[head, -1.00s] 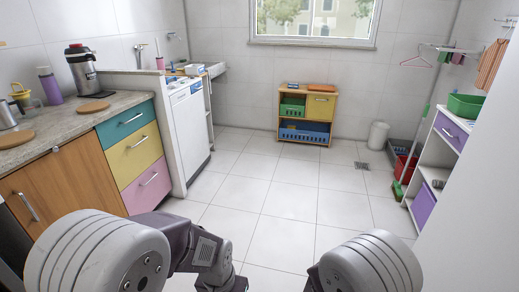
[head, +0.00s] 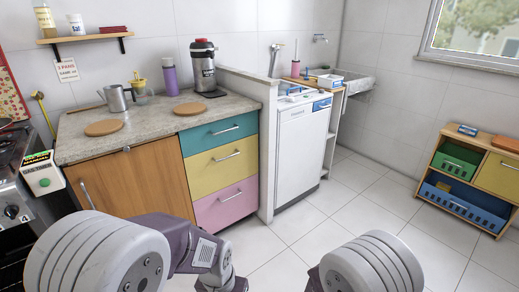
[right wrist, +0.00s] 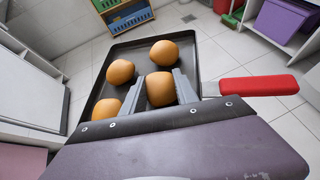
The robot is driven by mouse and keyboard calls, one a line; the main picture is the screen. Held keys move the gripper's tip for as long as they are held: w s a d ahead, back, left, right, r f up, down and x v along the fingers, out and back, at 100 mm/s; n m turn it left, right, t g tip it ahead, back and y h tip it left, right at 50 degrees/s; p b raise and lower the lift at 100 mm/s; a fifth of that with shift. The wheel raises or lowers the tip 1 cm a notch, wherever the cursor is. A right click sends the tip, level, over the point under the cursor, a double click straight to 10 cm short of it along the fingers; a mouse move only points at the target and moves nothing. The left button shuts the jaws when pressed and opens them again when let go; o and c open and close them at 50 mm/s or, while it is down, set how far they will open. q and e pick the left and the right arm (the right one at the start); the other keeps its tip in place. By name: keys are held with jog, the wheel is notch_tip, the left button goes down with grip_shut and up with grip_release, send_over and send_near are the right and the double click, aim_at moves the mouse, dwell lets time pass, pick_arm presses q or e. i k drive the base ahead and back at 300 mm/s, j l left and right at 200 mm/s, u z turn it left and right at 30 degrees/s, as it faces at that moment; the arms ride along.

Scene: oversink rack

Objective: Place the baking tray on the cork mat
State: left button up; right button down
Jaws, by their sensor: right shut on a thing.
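The baking tray (right wrist: 207,62) is dark, with several round brown buns (right wrist: 165,53) on it, in the right wrist view. My right gripper (right wrist: 158,76) is shut on the tray's near side; its two grey fingers flank one bun, and the exact grip is partly hidden. A red handle (right wrist: 258,85) sticks out right of the tray. In the head view, flat round cork mats lie on the counter: one at the front left (head: 103,127), one farther right (head: 189,108). Both look bare. My left gripper is outside the views; only its arm shows.
A stove (head: 15,175) stands left. The tiled floor (head: 345,205) is clear toward the shelf unit (head: 470,180).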

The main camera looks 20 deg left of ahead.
aim_at(103, 125)
jog(key=i+u, duration=0.2)
jog(key=u, duration=0.25)
jog(key=i+u, duration=0.15)
jog(key=u, duration=0.25)
jog(key=i+l+u, duration=0.15)
jog(key=u, duration=0.3)
jog(key=i+l+u, duration=0.15)
jog(key=u, duration=0.3)
jog(key=i+l+u, duration=0.1)
jog(key=l+u, duration=0.3)
jog(key=j, duration=0.1)
